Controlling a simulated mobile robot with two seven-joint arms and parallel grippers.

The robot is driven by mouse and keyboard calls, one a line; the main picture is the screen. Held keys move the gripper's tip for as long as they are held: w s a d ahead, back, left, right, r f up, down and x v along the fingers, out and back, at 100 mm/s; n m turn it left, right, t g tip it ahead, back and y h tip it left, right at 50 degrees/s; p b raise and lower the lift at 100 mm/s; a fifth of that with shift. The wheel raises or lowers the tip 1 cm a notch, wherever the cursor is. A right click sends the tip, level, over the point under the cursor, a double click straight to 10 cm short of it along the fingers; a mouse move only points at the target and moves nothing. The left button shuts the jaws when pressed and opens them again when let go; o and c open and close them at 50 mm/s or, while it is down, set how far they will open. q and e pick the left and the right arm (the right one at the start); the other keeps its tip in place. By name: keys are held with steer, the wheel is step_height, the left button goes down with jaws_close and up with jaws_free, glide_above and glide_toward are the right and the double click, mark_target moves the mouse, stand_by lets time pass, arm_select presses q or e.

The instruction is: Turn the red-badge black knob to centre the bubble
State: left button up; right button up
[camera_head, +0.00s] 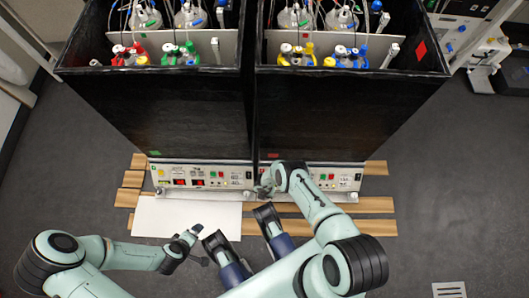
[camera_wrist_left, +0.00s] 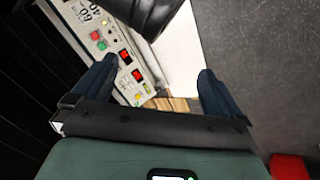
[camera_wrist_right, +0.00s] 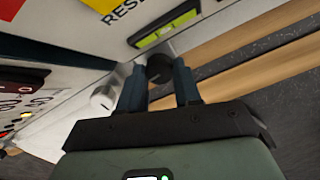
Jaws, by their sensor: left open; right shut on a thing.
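The black knob (camera_wrist_right: 160,68) sits under the lower edge of a white control panel in the right wrist view. My right gripper (camera_wrist_right: 160,75) is shut on it, one finger on each side, and hides its lower part. In the head view my right gripper (camera_head: 264,190) is at the panel's front, near the gap between the two black cabinets. A yellow-green bubble level (camera_wrist_right: 165,30) in a black frame is just above the knob; I cannot clearly make out the bubble. A small red badge (camera_head: 273,155) shows on the right cabinet. My left gripper (camera_head: 192,238) is open and empty.
A pale grey round knob (camera_wrist_right: 103,98) is left of the black one. The left cabinet's panel (camera_wrist_left: 118,60) has coloured buttons. A white sheet (camera_head: 180,220) and wooden planks (camera_head: 375,205) lie on the floor in front. Glass vessels (camera_head: 295,20) stand inside the cabinets.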

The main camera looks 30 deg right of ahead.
steer(key=o, duration=0.8)
steer(key=shift+c, duration=0.2)
arm_select(q)
steer(key=shift+r, duration=0.1)
arm_select(e)
steer(key=shift+r, duration=0.1)
arm_select(q)
steer(key=s+d+r+g+h+p, duration=0.1)
steer(key=s+d+r+g+p, duration=0.2)
steer(key=s+d+r+p, duration=0.2)
steer(key=shift+s+r+m+g+h+p, duration=0.35)
steer(key=shift+s+r+p, duration=1.4)
steer(key=shift+s, duration=1.05)
arm_select(e)
step_height(320, 180, up, 13)
steer(key=shift+r, duration=0.15)
arm_select(q)
steer(key=shift+a+r, duration=0.1)
steer(key=shift+r, duration=0.1)
